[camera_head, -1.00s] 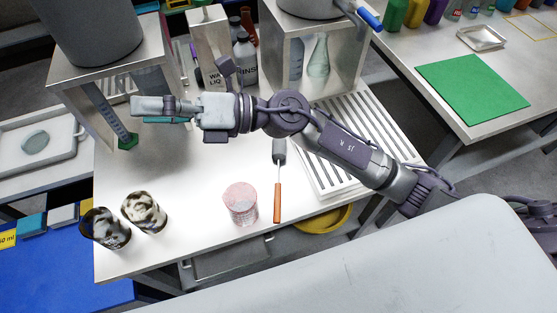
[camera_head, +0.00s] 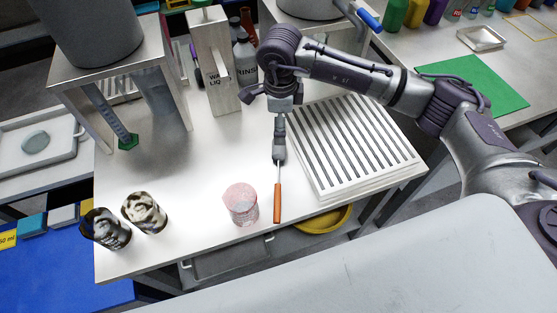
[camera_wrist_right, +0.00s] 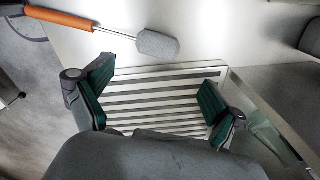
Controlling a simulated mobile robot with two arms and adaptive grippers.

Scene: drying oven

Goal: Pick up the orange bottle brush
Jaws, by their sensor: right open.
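The orange bottle brush lies on the white table with its orange handle (camera_head: 278,202) toward the front edge and its grey head (camera_head: 279,153) toward the back. In the right wrist view, the brush (camera_wrist_right: 118,32) crosses the top left, beyond the fingers. My right gripper (camera_head: 280,126) points down near the head end of the brush. In the wrist view my right gripper (camera_wrist_right: 157,85) is open, with nothing between its green-padded fingers. My left gripper is not in view.
A white slatted rack (camera_head: 350,150) lies right of the brush. A pink-white jar (camera_head: 240,204) stands close left of the handle. Two patterned cups (camera_head: 145,213) stand at the front left. A box (camera_head: 214,65) and bottles stand behind. The table's middle left is clear.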

